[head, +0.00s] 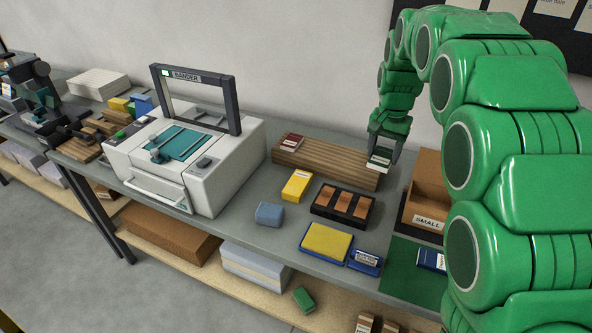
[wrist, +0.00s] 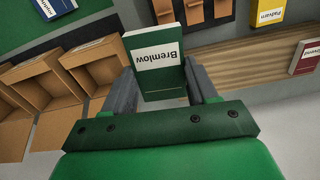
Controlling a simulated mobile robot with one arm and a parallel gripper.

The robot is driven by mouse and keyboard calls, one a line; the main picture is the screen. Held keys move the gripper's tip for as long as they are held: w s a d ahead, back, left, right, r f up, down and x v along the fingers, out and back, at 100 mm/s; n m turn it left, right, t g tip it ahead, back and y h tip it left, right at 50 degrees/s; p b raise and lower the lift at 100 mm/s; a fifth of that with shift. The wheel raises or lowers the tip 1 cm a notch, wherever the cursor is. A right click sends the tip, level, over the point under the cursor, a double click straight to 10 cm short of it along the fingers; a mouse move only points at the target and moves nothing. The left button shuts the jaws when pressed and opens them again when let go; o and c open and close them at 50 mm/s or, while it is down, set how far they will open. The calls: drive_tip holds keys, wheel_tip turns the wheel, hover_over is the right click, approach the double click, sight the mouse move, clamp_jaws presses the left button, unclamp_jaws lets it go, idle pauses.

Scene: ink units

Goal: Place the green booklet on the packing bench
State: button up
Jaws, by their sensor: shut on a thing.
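My gripper (head: 383,143) is shut on the green booklet (head: 379,161), at the right end of a slatted wooden rack (head: 325,161). In the wrist view, the booklet (wrist: 157,70) stands between the two grey fingers of my gripper (wrist: 161,90), its white label reading "Bremlow". I cannot tell whether the booklet touches the rack. The grey packing bench (head: 247,197) runs below, with the rack on it. A green mat (head: 402,275) lies at its right front, partly hidden by my arm.
A red booklet (head: 292,142) lies on the rack. A yellow booklet (head: 297,185), dark tray (head: 342,205), yellow pad (head: 326,241) and blue block (head: 269,214) sit in front. A blue booklet (head: 431,259) lies on the mat. Cardboard bins (head: 427,200) stand right, the bander (head: 185,160) left.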

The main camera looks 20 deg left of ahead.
drive_tip(key=s+d+m, duration=0.1)
drive_tip(key=s+d, duration=0.1)
drive_tip(key=d, duration=0.5)
drive_tip(key=s+d+m, duration=0.1)
drive_tip(key=s+d, duration=0.2)
drive_tip(key=d, duration=0.3)
drive_tip(key=s+d+f+m, duration=0.2)
drive_tip(key=s+d+m, duration=0.1)
drive_tip(key=s+d, duration=0.7)
drive_tip(key=s+d+f+m, duration=0.3)
drive_tip(key=s+d, duration=0.7)
drive_tip(key=s, duration=0.2)
drive_tip(key=shift+s+f, duration=0.15)
drive_tip(key=shift+f, duration=0.2)
